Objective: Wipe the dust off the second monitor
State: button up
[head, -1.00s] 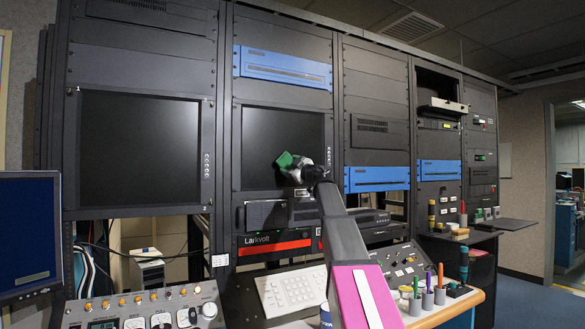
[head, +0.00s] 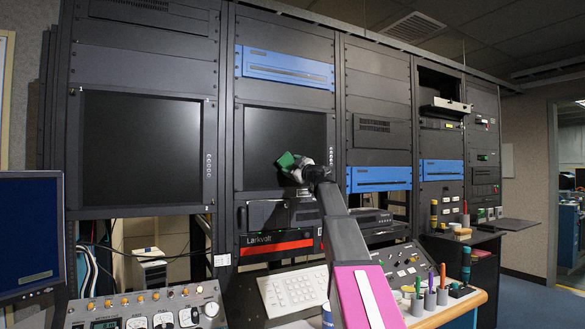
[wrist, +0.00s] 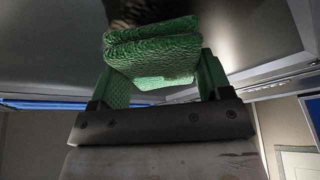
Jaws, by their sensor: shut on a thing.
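My gripper (wrist: 158,82) is shut on a folded green cloth (wrist: 150,45), which sits between its two green fingers in the wrist view. In the head view the green cloth (head: 286,160) is in front of the lower right part of the second monitor (head: 270,130), a dark screen in the second rack bay. The cloth is at or very near the screen; I cannot tell whether it touches. My gripper (head: 297,168) and arm cover the monitor's lower right corner. No dust is clearly visible on the dark screen from here.
Another dark monitor (head: 140,150) is in the bay to the left. Below the second monitor are a red-striped Larkvolt unit (head: 275,246) and a white keypad (head: 293,291). Pen cups (head: 430,298) stand on the desk to the right. A blue screen (head: 28,235) is at far left.

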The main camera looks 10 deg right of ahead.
jog(key=shift+w+a, duration=0.2)
jog(key=shift+w, duration=0.45)
jog(key=shift+w+d, duration=0.2)
jog(key=shift+d, duration=0.45)
jog(key=shift+w+d, duration=0.25)
jog(key=shift+d, duration=0.35)
jog(key=shift+w+d, duration=0.2)
jog(key=shift+d, duration=0.45)
jog(key=shift+w, duration=0.1)
jog(key=shift+s+a, duration=0.25)
jog(key=shift+a, duration=0.4)
jog(key=shift+s+a, duration=0.2)
jog(key=shift+a, duration=0.45)
jog(key=shift+s+a, duration=0.25)
jog(key=shift+a, duration=0.4)
jog(key=shift+s+d, duration=0.3)
jog(key=shift+s, duration=0.65)
jog(key=shift+s+d, duration=0.35)
jog(key=shift+s, duration=0.6)
jog(key=shift+s+d, duration=0.3)
jog(key=shift+s, duration=0.65)
